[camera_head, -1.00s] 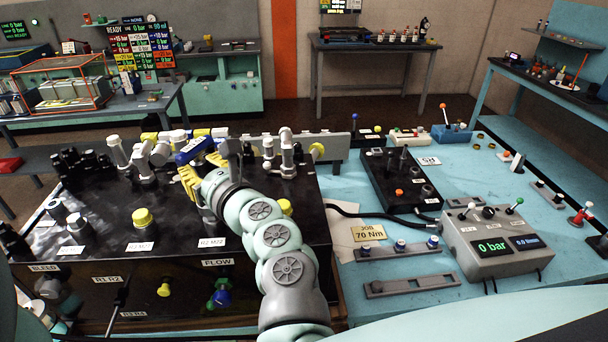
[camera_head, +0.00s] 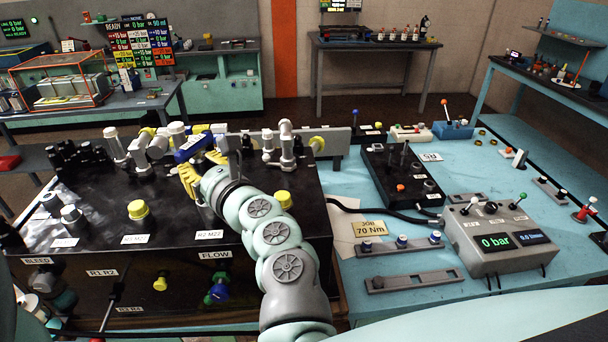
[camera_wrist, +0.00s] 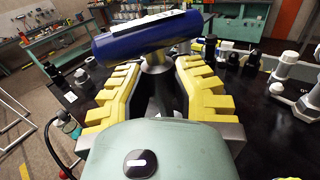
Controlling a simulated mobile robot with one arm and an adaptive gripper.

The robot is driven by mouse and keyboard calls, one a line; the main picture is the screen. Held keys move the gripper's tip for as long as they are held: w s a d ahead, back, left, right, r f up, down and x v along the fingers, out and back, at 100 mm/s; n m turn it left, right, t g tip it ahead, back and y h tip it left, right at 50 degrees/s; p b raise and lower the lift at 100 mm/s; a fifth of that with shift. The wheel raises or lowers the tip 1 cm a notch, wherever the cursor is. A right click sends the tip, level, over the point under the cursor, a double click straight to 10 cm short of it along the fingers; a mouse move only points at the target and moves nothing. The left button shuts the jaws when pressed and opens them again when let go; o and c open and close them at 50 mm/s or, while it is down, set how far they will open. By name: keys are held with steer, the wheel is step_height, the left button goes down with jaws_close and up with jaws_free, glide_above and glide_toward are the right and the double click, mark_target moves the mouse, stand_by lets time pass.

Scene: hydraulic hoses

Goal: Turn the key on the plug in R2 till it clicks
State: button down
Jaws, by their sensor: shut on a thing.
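My gripper (camera_head: 187,180) with yellow stepped fingers is over the back part of the black block (camera_head: 100,205). It is shut on the grey stem of a blue-handled key, and in the wrist view the fingers (camera_wrist: 157,82) stand either side of that stem. The blue handle (camera_head: 193,148) lies crosswise beyond the fingertips, and it also shows large in the wrist view (camera_wrist: 148,45). The label reading R2 M22 (camera_head: 209,235) is on the block near my arm. The plug in R2 is mostly hidden by my gripper and arm, so I cannot tell whether the key sits in it.
A yellow cap (camera_head: 138,210) stands left of the R2 label. Tall grey fittings (camera_head: 287,147) stand close to the right of my gripper, with others to its left. A grey control box (camera_head: 490,240) reading 0 bar stands on the blue table at right.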

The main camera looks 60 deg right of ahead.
steer(key=c, duration=0.9)
jaws_free()
steer(key=shift+s, duration=0.1)
steer(key=v, duration=1.2)
